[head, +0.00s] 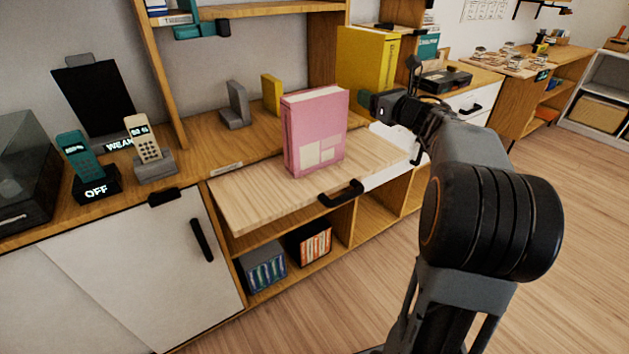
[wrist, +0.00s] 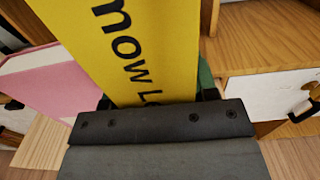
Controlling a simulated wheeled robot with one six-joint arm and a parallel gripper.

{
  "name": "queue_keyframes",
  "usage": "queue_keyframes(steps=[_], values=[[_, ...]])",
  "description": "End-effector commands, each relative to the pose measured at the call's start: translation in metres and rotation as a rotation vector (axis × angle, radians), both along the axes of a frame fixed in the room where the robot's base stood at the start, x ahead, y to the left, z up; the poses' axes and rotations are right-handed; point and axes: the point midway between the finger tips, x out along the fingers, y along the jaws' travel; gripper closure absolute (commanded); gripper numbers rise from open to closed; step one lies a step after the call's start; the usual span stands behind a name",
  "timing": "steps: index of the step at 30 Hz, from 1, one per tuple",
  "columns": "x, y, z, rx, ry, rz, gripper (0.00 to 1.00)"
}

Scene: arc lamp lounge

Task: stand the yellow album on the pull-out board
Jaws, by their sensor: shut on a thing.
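The yellow album (head: 362,58) is upright in the head view, right of a pink album. My gripper (head: 378,103) is shut on its lower part. In the wrist view the yellow album (wrist: 150,45) fills the middle, with dark lettering on its face. My gripper (wrist: 160,105) is at its lower end there. The pull-out board (head: 255,208) is pale wood with a black front handle. The pink album (head: 303,120) stands upright on it; the pink album also shows at left in the wrist view (wrist: 45,85). I cannot tell whether the yellow album touches anything beneath it.
A grey bookend (head: 236,105) and a small yellow bookend-like piece (head: 271,92) stand behind the board. Two handsets on bases (head: 150,150) are at left. A white drawer (wrist: 265,95) is to the right. The board's left part is bare.

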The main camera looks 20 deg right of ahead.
Motion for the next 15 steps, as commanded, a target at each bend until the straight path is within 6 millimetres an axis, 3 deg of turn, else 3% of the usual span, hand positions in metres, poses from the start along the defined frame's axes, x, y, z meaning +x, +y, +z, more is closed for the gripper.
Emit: queue_keyframes(steps=[9, 15], values=[[-0.001, -0.001, -0.05, 0.001, -0.005, -0.003, 1.0], [-0.001, 0.0, -0.066, -0.001, -0.006, -0.002, 1.0]])
